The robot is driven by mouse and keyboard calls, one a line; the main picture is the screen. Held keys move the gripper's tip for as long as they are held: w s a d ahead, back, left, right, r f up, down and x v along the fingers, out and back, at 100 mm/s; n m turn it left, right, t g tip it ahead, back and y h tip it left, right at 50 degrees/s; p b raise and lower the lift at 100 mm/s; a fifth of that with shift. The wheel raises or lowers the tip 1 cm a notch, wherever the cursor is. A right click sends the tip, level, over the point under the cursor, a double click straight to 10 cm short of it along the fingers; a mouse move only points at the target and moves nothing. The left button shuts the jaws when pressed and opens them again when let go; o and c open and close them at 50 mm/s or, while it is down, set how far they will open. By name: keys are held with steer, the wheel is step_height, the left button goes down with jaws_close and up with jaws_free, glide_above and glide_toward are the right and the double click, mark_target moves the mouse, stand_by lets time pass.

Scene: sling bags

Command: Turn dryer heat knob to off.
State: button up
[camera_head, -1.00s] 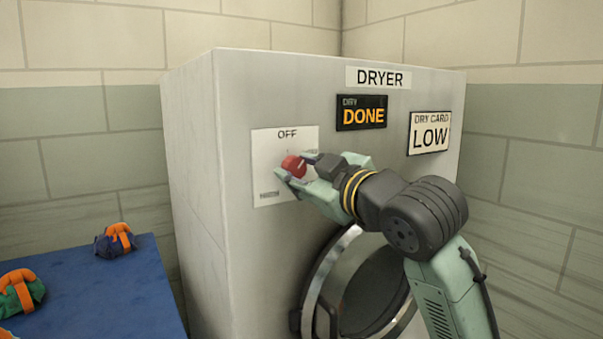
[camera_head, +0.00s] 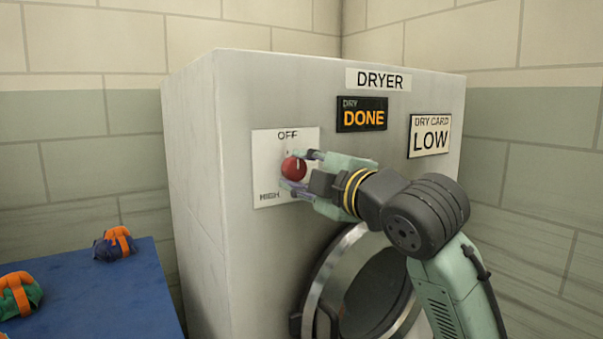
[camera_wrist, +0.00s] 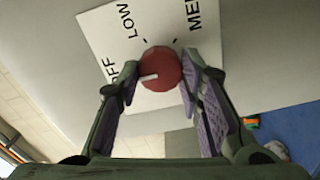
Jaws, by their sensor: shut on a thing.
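The dryer (camera_head: 200,150) has a red heat knob (camera_head: 292,170) on a white label plate (camera_head: 265,155). "OFF" is printed at the top of the plate and "HIGH" at the lower left. My gripper (camera_head: 296,171) is shut on the knob, one finger above it and one below. In the wrist view my gripper (camera_wrist: 160,76) has a finger on each side of the red knob (camera_wrist: 163,65). Its white pointer line faces left, toward "OFF"; "LOW" and "MED" show above it. My fingers hide part of the plate in the head view.
A "DRY DONE" sign (camera_head: 362,114) and a "DRY CARD LOW" card (camera_head: 429,136) are on the dryer's front. The round dryer door (camera_head: 322,275) is below my arm. A blue table (camera_head: 110,295) with orange-strapped bags (camera_head: 116,244) stands at the left.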

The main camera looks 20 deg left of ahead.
stand_by(0.5)
steer(key=o, duration=1.2)
steer(key=shift+c, duration=0.2)
steer(key=shift+s+d, duration=0.1)
steer(key=v, duration=1.1)
steer(key=shift+s+d, duration=0.3)
